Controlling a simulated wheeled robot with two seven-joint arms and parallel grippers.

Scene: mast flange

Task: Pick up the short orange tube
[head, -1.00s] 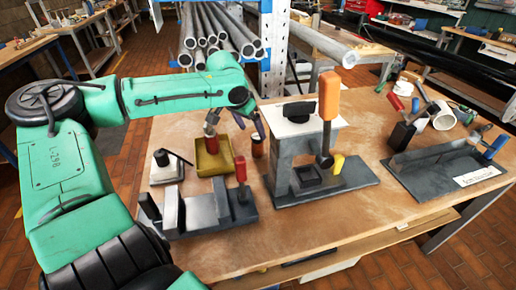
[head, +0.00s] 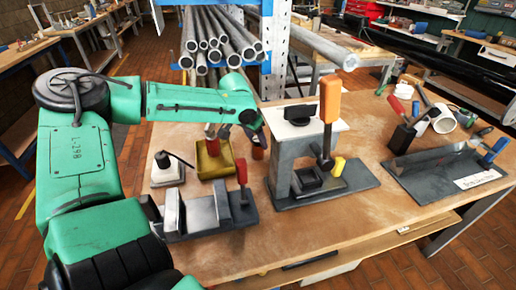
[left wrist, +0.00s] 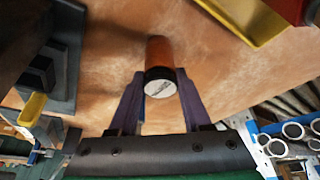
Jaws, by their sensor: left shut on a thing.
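The short orange tube (head: 258,153) stands upright at the table's back edge side, between the yellow bin and the arbor press. In the left wrist view the tube (left wrist: 160,48) shows its orange side and a dark end with a pale round face towards me. My left gripper (head: 254,136) is over it, its jaws mostly hidden by my arm. In the left wrist view my gripper's two fingers (left wrist: 159,92) are on either side of the tube's near end, shut on it. I cannot tell whether its far end touches the table. My right gripper is out of view.
The yellow bin (head: 213,161) is just left of the tube. The grey press (head: 287,155) with an orange handle (head: 329,98) is to its right. A vise (head: 205,213) stands in front, and a white block with a lever (head: 166,172) at left. The front table middle is clear.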

